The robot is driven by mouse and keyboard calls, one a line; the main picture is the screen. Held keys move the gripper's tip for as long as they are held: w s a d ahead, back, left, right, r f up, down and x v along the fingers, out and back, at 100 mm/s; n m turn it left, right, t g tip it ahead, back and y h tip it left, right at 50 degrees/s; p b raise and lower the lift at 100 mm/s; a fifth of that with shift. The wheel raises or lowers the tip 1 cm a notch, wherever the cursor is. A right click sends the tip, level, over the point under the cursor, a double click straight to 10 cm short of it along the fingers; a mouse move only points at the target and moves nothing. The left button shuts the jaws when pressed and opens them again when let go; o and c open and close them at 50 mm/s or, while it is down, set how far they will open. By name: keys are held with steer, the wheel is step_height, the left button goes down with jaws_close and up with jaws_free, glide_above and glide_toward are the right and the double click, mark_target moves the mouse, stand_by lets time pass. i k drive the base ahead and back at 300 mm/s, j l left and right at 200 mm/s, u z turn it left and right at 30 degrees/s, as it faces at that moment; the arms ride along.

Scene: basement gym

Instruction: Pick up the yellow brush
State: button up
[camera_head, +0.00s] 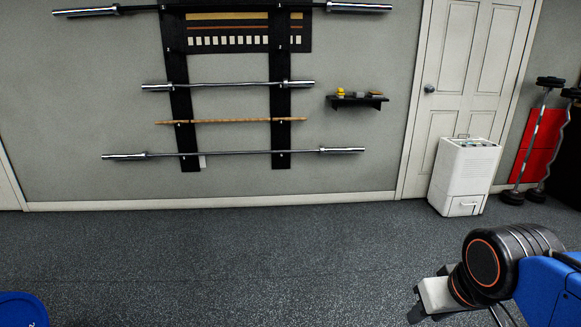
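A small yellow thing (341,92) sits at the left end of a small dark wall shelf (358,101), left of the door. It is too small to tell for sure that it is the yellow brush. My gripper (418,312) is at the lower right, far in front of the wall and well below the shelf in the picture. Only part of it shows beside my arm, and its fingers are cut off or hidden, so its opening cannot be made out.
Grey and dark small items (368,94) sit beside the yellow thing. A white box-shaped appliance (465,178) stands by the white door (468,80). A wall rack (175,100) holds several bars. Barbells (530,140) lean at the right. The dark floor (240,250) ahead is clear.

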mark_target(340, 93)
steer(key=i, duration=3.35)
